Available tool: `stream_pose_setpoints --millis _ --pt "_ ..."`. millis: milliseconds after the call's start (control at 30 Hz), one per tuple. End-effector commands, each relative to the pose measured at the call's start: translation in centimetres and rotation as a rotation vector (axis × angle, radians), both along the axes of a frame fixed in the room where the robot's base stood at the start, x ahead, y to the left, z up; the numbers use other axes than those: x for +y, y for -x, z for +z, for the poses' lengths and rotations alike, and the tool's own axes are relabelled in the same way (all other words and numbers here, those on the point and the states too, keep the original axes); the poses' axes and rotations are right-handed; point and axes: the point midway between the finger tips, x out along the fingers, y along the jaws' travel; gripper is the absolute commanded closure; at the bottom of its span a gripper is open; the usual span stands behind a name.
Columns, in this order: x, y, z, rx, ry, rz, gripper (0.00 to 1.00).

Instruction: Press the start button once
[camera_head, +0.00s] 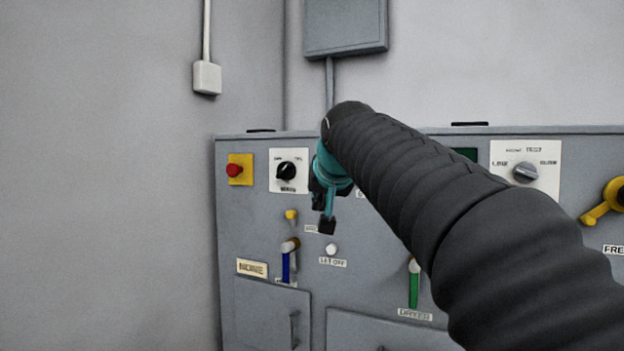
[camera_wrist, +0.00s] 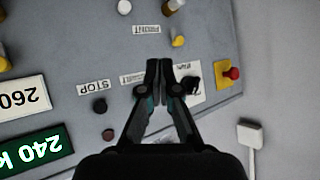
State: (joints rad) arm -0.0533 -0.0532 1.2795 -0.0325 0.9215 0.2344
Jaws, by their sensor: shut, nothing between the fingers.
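I see no button that I can read as start. In the wrist view, a small label (camera_wrist: 133,77) beside my fingers is too blurred to read, and any button by it is hidden behind my gripper (camera_wrist: 159,64). A dark button (camera_wrist: 99,105) sits by the upside-down STOP label (camera_wrist: 94,87), and another dark button (camera_wrist: 107,134) is near it. My gripper is shut and empty, with its fingertips in front of the panel; whether they touch it I cannot tell.
A red button on a yellow plate (camera_head: 236,170) and a black rotary knob (camera_head: 286,171) are left of my gripper. A yellow knob (camera_head: 291,215), blue lever (camera_head: 286,266), white button (camera_head: 331,249) and green lever (camera_head: 414,285) are close by. My arm hides the panel's middle.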

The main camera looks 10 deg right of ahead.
Motion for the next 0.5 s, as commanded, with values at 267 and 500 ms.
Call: stream_pose_setpoints --millis 267,500 --pt "0.6 -3.6 3.7 -0.076 -0.029 -0.011 1.00" --pt "0.6 -3.8 3.9 -0.080 -0.031 -0.012 1.00"
